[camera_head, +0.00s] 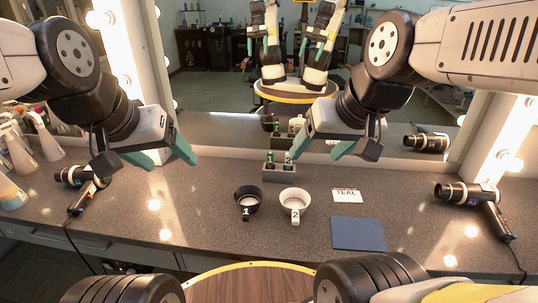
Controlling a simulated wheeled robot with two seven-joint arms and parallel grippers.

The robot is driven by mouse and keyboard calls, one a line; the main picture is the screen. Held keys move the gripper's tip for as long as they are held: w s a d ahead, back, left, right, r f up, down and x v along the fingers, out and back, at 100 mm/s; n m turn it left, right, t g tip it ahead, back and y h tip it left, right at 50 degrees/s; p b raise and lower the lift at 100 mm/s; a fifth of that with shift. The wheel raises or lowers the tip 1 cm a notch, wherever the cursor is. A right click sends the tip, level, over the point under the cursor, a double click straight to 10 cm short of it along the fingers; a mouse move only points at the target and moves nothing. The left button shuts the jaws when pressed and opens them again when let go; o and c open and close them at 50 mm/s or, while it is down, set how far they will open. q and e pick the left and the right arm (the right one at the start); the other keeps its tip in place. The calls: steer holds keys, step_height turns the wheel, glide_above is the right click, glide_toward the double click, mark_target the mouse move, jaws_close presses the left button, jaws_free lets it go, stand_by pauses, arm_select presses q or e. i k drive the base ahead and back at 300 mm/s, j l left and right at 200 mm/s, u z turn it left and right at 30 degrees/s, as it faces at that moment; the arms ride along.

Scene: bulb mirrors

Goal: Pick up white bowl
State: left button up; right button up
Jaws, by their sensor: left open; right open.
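The white bowl (295,198) stands upright on the grey counter near the middle. It has a handle or tag marked 2 facing me. A black bowl (248,197), marked 1, stands just to its left, close beside it. My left gripper (168,156) is open and empty, above the counter to the left of both bowls. My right gripper (317,148) is open and empty, above and behind the white bowl, apart from it. Both grippers have teal fingers.
A grey caddy (279,172) with small bottles stands behind the bowls. Hair dryers (482,204) (84,186) lie at both sides. Spray bottles (47,140) stand far left. A mirror (215,75) rises behind.

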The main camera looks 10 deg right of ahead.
mark_target(294, 201)
steer(key=z, duration=0.5)
steer(key=k+j+z, duration=0.1)
steer(key=z, duration=0.25)
steer(key=k+j+z, duration=0.15)
steer(key=j+z, duration=0.2)
steer(key=k+j+z, duration=0.1)
steer(key=z, duration=0.25)
steer(key=k, duration=0.1)
